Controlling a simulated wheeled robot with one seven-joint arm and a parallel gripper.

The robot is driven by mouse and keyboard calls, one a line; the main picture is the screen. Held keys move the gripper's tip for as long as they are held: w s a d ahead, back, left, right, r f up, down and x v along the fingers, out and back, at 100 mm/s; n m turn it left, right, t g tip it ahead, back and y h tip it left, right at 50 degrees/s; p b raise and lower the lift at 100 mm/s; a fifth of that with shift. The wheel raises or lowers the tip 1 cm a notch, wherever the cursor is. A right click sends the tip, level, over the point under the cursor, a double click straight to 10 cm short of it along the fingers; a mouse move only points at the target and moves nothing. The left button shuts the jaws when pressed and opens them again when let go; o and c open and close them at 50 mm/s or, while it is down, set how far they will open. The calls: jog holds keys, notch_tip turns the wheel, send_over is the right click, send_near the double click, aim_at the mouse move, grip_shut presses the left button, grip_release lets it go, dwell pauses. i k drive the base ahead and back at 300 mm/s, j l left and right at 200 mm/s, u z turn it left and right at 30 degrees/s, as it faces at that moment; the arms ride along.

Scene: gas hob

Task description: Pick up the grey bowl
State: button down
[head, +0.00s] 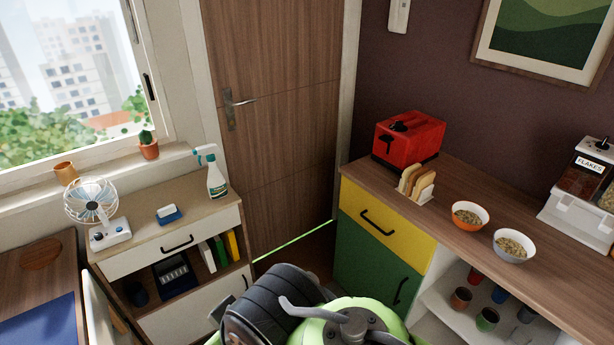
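The grey bowl (511,257) stands upright on the wooden counter at the right. It is pale grey outside and holds brownish flakes. An orange bowl (459,224) with similar flakes stands just behind it to the left, apart from it. Green and dark parts of my arm show at the bottom middle, well to the left of the grey bowl. My gripper cannot be made out in this view, and nothing is seen touching the bowl.
On the counter (552,283), a toast rack (415,187) and a red toaster (409,138) stand further back. A flakes dispenser (583,207) stands to the right. Cups sit on a shelf below. The counter in front of the grey bowl is clear.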

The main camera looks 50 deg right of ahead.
aim_at(512, 247)
jog(key=z, duration=3.45)
jog(key=i+l+u, duration=0.2)
jog(key=u, duration=0.2)
jog(key=i+l+u, duration=0.25)
jog(key=u, duration=0.15)
jog(key=i+l+u, duration=0.15)
jog(key=l+u, duration=0.25)
jog(key=i+l+u, duration=0.1)
jog(key=l+u, duration=0.3)
jog(key=j, duration=0.1)
